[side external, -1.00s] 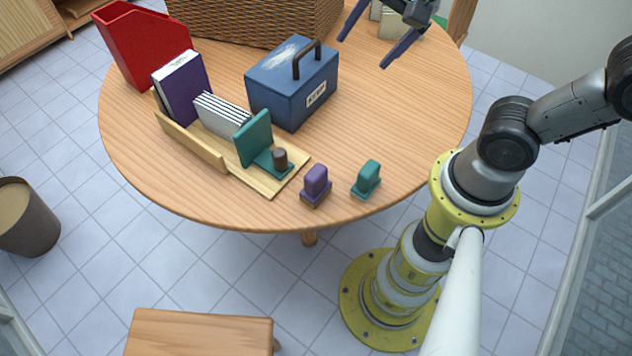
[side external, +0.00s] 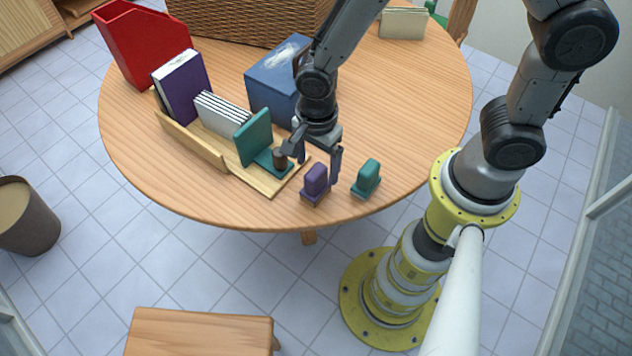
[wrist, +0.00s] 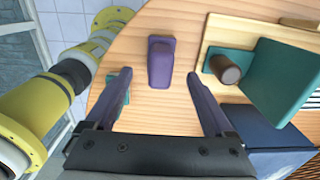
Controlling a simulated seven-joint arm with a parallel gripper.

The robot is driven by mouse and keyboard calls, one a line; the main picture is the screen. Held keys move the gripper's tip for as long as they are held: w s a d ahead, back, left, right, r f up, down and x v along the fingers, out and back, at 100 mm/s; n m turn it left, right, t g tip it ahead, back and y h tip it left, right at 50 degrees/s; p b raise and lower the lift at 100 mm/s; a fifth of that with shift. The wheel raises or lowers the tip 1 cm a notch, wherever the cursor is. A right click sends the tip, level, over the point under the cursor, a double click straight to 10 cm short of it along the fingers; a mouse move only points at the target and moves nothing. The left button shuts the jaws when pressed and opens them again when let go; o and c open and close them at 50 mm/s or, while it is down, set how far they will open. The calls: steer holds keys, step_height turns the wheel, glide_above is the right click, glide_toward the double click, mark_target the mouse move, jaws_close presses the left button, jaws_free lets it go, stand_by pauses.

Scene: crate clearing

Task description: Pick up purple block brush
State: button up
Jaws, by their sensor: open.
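The purple block brush (side external: 316,183) stands upright on the round wooden table near its front edge. In the wrist view the purple block brush (wrist: 161,62) lies ahead of the fingertips, roughly midway between them. My gripper (side external: 319,168) is open and empty, beside and above the brush on its far side. In the wrist view my gripper (wrist: 168,80) has its two fingers spread wide, and neither appears to touch the brush.
A teal block brush (side external: 367,177) stands just right. A wooden rack (side external: 190,139) with books and a teal bookend (side external: 254,139) lies left. A red file holder (side external: 140,45) stands at the back left.

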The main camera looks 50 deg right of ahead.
steer(key=shift+a+f, duration=0.15)
steer(key=shift+f, duration=3.65)
jaws_close()
